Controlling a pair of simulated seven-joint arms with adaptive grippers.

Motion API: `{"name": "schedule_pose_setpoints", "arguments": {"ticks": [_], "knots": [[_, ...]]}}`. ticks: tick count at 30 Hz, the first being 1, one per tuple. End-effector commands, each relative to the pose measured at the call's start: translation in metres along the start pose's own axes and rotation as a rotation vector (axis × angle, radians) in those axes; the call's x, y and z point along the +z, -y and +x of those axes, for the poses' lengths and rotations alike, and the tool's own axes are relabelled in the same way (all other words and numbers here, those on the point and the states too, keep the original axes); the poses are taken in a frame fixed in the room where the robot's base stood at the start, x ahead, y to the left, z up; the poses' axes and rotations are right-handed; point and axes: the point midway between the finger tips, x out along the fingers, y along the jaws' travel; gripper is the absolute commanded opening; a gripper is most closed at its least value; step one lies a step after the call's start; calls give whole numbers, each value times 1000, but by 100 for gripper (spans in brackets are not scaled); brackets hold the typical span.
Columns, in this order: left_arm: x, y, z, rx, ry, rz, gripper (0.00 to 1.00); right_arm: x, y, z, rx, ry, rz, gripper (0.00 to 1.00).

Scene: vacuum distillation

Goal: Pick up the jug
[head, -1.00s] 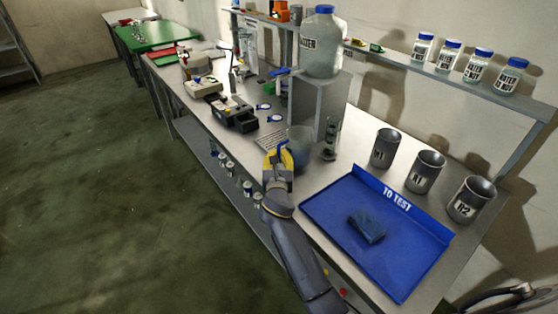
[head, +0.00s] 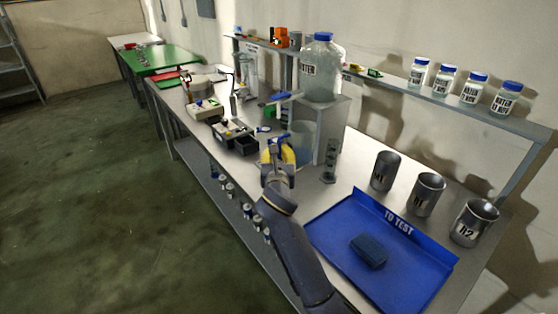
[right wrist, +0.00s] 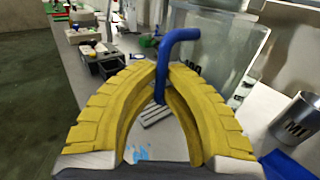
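The jug (head: 304,137) is a clear, bluish vessel with a blue handle. In the head view it is in front of the grey stand at the middle of the bench. My right gripper (head: 279,151), with yellow fingers, is shut on the handle. In the right wrist view the blue handle (right wrist: 181,36) runs between the fingertips (right wrist: 162,76), and the clear jug wall (right wrist: 218,50) is just beyond. The jug appears raised off the bench; its underside is hidden. My left gripper is not in view.
A big water tank (head: 319,75) stands on the grey stand (head: 330,123) close to the jug. A blue tray (head: 408,262) with a blue sponge (head: 369,251) lies at the front right. Metal beakers (head: 386,171) stand behind it. Instruments (head: 230,131) stand to the left.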

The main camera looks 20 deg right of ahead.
Motion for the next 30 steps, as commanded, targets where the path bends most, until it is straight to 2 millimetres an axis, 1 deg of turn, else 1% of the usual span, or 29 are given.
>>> {"name": "schedule_pose_setpoints", "arguments": {"ticks": [1, 6, 15, 24, 30], "knots": [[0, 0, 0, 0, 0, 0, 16, 7, 0, 0, 1, 3, 2, 0], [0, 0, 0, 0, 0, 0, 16, 21, 0, 0, 0, 2, 1, 0], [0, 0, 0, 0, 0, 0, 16, 41, 0, 0, 0, 2, 1, 0], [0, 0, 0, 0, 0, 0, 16, 53, 0, 0, 0, 1, 0, 0], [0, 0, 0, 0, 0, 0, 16, 55, 1, -2, 2, 0, 0, 0]]}}
